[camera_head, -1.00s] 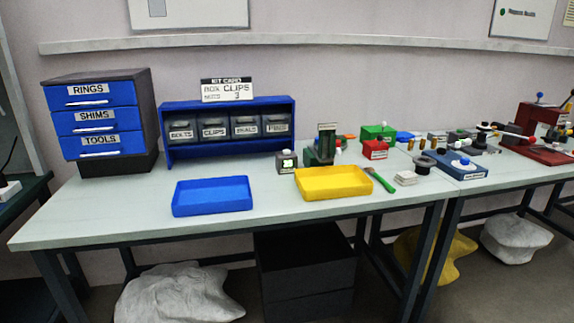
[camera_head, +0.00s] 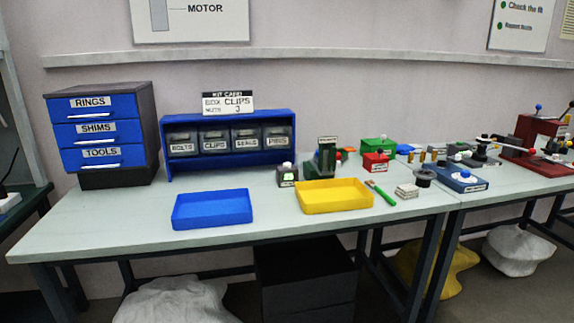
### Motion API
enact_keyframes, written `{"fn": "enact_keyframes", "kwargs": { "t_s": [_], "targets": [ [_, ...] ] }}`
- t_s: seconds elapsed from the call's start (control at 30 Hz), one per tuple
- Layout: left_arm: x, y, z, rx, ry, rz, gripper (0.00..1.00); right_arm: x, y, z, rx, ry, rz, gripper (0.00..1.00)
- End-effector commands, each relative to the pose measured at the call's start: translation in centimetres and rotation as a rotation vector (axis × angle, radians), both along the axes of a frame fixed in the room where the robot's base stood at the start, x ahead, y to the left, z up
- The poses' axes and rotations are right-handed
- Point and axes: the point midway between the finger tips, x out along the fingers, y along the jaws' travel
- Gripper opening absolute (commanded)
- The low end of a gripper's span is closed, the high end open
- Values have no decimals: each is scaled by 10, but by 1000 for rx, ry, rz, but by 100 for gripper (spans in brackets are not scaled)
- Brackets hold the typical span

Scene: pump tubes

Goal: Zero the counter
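A small dark box with a lit greenish display and a light knob on top, which looks like the counter (camera_head: 287,176), stands on the table behind the gap between the blue and yellow trays. Its digits are too small to read. A green upright device (camera_head: 325,160) stands just right of it. Neither of my grippers is in view.
A blue tray (camera_head: 212,222) and a yellow tray (camera_head: 334,207) sit near the front of the table (camera_head: 120,225). A blue drawer cabinet (camera_head: 98,132) and a blue bin rack (camera_head: 227,117) stand behind. A green-handled tool (camera_head: 380,192) lies right of the yellow tray.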

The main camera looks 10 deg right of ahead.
Motion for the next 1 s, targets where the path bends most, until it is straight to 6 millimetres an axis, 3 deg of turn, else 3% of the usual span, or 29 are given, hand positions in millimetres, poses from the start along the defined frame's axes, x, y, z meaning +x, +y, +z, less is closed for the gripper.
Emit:
{"fn": "enact_keyframes", "kwargs": {
  "t_s": [0.27,1.0],
  "targets": [
    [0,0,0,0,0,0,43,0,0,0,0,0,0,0],
    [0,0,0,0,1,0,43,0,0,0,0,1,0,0]
  ]
}}
